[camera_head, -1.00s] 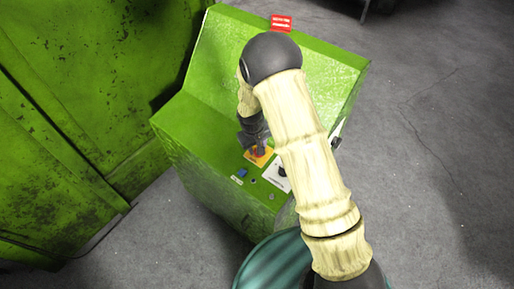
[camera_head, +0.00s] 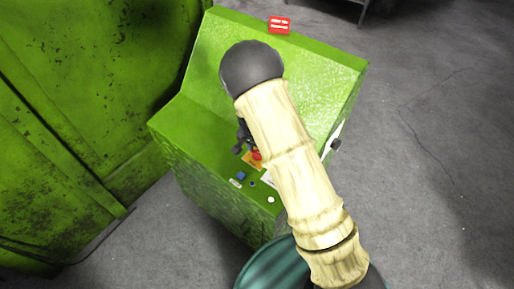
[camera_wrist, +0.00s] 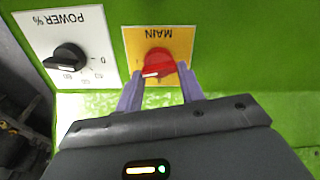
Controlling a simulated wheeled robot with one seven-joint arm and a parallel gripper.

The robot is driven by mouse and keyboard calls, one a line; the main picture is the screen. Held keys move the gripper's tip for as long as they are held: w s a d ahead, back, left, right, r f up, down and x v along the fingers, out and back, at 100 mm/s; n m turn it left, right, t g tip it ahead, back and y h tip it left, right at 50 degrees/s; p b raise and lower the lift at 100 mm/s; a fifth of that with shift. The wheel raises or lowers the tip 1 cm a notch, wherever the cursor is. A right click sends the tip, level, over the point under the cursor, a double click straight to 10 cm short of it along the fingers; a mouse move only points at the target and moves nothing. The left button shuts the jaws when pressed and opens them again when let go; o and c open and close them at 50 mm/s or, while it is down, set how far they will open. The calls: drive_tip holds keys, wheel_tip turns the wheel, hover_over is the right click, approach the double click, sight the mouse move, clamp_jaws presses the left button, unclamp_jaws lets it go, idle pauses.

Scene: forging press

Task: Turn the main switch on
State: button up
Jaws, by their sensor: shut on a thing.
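The main switch is a red rotary knob (camera_wrist: 158,62) on a yellow plate (camera_wrist: 183,36) marked MAIN, which appears upside down in the wrist view. The knob has a pale pointer mark near its lower edge. My gripper (camera_wrist: 158,78) has one finger on each side of the knob and is shut on it. In the head view the red knob (camera_head: 257,156) shows on the green console (camera_head: 205,135), partly hidden by my arm. My gripper (camera_head: 243,136) is mostly hidden there too.
A black POWER % dial (camera_wrist: 68,57) on a white plate sits beside the main switch. A blue button (camera_head: 241,175) and other small controls lie near the console's front edge. A red sign (camera_head: 280,25) stands on top. A large green machine (camera_head: 75,110) stands at the left.

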sight(253, 162)
drive_tip(key=shift+m, duration=1.3)
drive_tip(key=o, duration=1)
wheel_tip(253, 162, up, 17)
drive_tip(key=s+a, duration=0.1)
drive_tip(key=s, duration=0.1)
drive_tip(key=shift+s+a, duration=0.15)
drive_tip(key=shift+a, duration=0.2)
drive_tip(key=shift+r, duration=0.1)
